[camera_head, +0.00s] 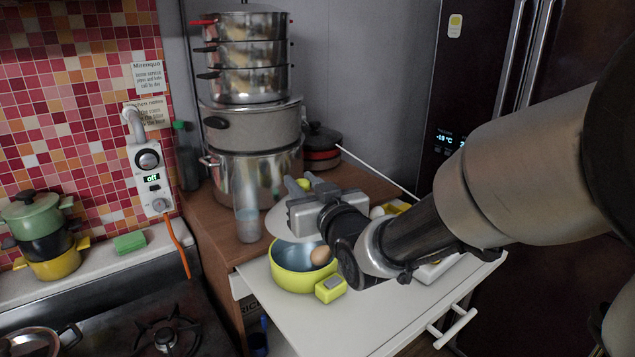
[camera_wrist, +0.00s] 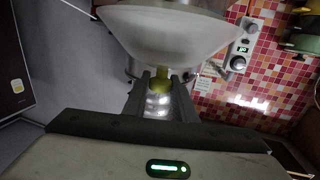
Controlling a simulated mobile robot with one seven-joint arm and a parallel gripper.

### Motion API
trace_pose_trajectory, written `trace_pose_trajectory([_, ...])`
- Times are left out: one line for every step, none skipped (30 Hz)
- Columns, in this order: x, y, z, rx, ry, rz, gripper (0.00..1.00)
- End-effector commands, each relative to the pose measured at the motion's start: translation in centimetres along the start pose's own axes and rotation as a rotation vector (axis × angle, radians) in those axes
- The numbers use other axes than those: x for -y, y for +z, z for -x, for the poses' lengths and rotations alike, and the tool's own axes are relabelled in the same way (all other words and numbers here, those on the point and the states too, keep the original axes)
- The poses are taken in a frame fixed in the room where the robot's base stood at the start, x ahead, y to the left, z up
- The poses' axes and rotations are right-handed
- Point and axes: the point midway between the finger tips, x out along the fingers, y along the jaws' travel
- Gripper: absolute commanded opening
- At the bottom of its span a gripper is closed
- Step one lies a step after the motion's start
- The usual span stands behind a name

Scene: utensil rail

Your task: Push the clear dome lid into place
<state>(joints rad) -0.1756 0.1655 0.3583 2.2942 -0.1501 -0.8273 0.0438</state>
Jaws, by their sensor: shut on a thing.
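The clear dome lid (camera_head: 284,224) is a pale translucent dome with a yellow-green knob (camera_wrist: 160,82). In the wrist view the dome (camera_wrist: 175,38) spreads out beyond my fingertips, and the knob sits between them. My gripper (camera_head: 302,185) is shut on the lid's knob and holds the lid above the yellow-green bowl-shaped base (camera_head: 290,283). The base stands on the white counter with a small boxy part (camera_head: 330,289) at its front right. A brown egg (camera_head: 321,256) shows in the open base. My gripper and arm hide part of the lid and the base's right side.
A tall clear container (camera_head: 248,218) stands just left of the lid. Stacked steel pots (camera_head: 250,180) rise behind it. A small dark and red pot (camera_head: 321,148) stands further back. The white counter (camera_head: 345,325) is clear in front of the base. A stove (camera_head: 160,335) is at the lower left.

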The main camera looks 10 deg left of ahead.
Motion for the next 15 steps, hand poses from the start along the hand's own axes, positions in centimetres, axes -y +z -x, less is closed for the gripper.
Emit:
trace_pose_trajectory([0.0,0.0,0.0,-0.002,0.000,0.000,0.02])
trace_pose_trajectory([0.0,0.1,0.0,-0.002,0.001,0.000,0.02])
trace_pose_trajectory([0.0,0.1,0.0,-0.002,0.002,-0.001,0.02])
trace_pose_trajectory([0.0,0.1,0.0,-0.002,0.003,-0.001,0.02])
trace_pose_trajectory([0.0,0.2,0.0,-0.002,0.004,-0.002,0.02])
trace_pose_trajectory([0.0,0.2,0.0,-0.002,0.006,-0.003,0.02])
trace_pose_trajectory([0.0,0.3,0.0,-0.002,0.007,-0.003,0.02])
trace_pose_trajectory([0.0,0.6,0.0,-0.001,0.007,-0.004,0.02])
trace_pose_trajectory([0.0,1.0,-0.1,-0.001,0.007,-0.004,0.02])
trace_pose_trajectory([0.0,1.2,-0.1,-0.001,0.007,-0.004,0.02])
trace_pose_trajectory([0.0,1.5,-0.1,-0.001,0.007,-0.004,0.02])
trace_pose_trajectory([0.0,1.9,-0.1,-0.001,0.007,-0.004,0.02])
trace_pose_trajectory([0.0,2.2,-0.1,-0.001,0.007,-0.004,0.02])
trace_pose_trajectory([0.0,2.5,-0.1,-0.001,0.006,-0.004,0.02])
trace_pose_trajectory([0.0,2.8,-0.1,-0.001,0.006,-0.004,0.02])
